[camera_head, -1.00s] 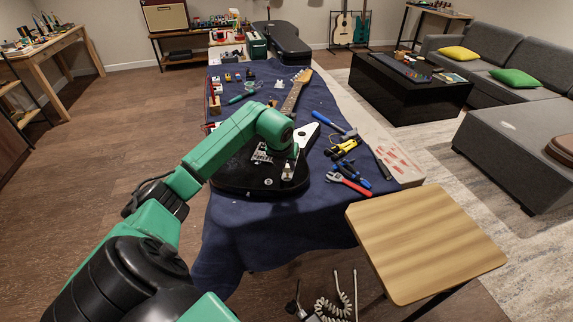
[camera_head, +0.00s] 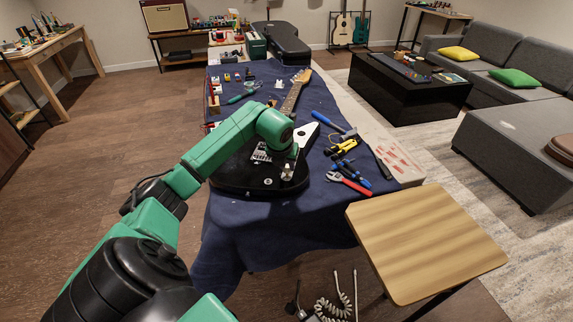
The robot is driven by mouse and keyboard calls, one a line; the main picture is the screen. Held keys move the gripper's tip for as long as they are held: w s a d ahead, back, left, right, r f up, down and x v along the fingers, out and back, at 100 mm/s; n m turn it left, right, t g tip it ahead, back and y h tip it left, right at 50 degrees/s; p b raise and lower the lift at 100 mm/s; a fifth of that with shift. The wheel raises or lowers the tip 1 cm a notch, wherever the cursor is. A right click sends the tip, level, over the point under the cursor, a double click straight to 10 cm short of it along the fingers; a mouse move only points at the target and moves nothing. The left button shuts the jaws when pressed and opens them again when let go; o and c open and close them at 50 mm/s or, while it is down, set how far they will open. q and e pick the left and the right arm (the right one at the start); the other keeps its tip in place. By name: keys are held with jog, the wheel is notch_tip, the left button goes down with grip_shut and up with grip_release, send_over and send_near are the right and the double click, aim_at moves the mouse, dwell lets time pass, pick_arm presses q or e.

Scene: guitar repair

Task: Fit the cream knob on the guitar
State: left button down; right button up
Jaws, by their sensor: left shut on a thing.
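The black guitar (camera_head: 235,182) with a white pickguard (camera_head: 305,132) lies on the blue cloth of the workbench, its neck (camera_head: 295,92) pointing away from me. My left arm reaches over the guitar body from the left. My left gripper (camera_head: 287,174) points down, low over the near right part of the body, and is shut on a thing. What it holds is too small and hidden to make out; I cannot tell whether it touches the guitar. A small pale round spot (camera_head: 268,181) shows on the body just left of the gripper. My right gripper is not in view.
Pliers, a hammer (camera_head: 328,122) and a red-handled tool (camera_head: 348,184) lie right of the guitar. Small parts and a green tool (camera_head: 241,97) lie beyond it. A wooden stool (camera_head: 425,240) stands at the near right. The near blue cloth (camera_head: 290,235) is bare.

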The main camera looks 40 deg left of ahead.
pick_arm(q)
jog(key=shift+f, duration=0.15)
jog(key=shift+f+b, duration=0.3)
jog(key=shift+b, duration=0.05)
jog(key=shift+f+b, duration=0.35)
dwell(0.4)
jog(key=shift+c, duration=0.6)
grip_release()
jog(key=shift+r, duration=0.1)
jog(key=shift+r+p, duration=2.4)
jog(key=shift+r, duration=1.05)
